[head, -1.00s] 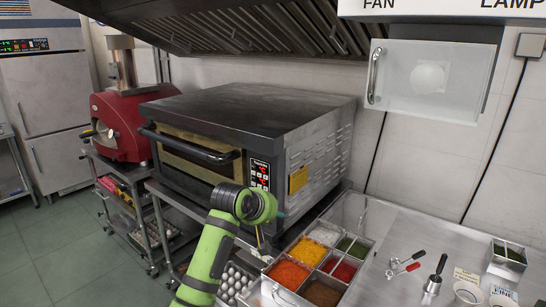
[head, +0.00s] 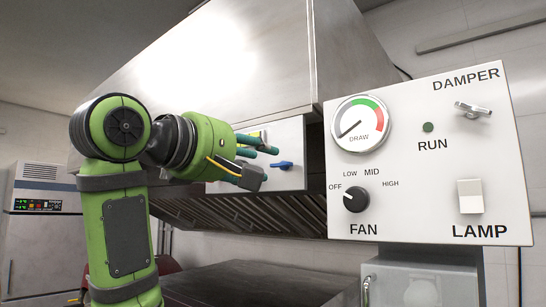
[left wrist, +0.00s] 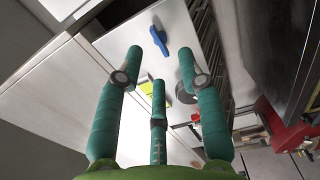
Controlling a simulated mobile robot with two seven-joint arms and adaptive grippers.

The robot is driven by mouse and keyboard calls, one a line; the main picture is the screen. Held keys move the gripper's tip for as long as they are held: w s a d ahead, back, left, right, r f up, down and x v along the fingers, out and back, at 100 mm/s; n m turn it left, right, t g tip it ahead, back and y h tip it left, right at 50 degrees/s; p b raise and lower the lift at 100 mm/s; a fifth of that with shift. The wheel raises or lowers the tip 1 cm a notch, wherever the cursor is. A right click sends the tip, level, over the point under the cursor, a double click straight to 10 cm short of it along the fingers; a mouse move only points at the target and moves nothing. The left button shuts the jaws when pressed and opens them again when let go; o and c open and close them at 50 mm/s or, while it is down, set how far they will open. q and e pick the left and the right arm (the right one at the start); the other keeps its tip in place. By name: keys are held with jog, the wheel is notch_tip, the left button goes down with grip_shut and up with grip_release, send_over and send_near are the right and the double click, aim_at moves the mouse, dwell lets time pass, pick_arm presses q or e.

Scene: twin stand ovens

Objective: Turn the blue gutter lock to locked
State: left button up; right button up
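The blue gutter lock (head: 282,165) is a small blue lever on a pale panel (head: 292,140) at the hood's end. In the head view its lever lies about level. It also shows in the left wrist view (left wrist: 159,40), just beyond the fingertips. My left gripper (head: 264,160) has its green fingers beside the lock, to its left in the head view. In the left wrist view its fingers (left wrist: 160,64) are spread, with nothing between them. I see no clear contact with the lock. My right gripper is not in view.
A white control panel (head: 430,160) with a gauge, fan knob and lamp switch stands close on the right. The steel hood (head: 240,70) rises behind the gripper. A dark oven top (head: 250,285) lies below. A yellow label (left wrist: 146,89) is partly hidden behind the fingers.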

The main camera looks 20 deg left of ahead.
aim_at(278, 165)
pick_arm(q)
jog(key=p+x, duration=0.2)
jog(key=x, duration=0.2)
jog(key=shift+w+a+r, duration=0.1)
jog(key=shift+w, duration=0.05)
jog(key=shift+w+d+p, duration=0.2)
jog(key=shift+w+p, duration=0.05)
jog(key=shift+p, duration=0.05)
jog(key=shift+c, duration=0.4)
jog(key=shift+w, duration=0.1)
grip_shut()
jog(key=shift+f, duration=0.2)
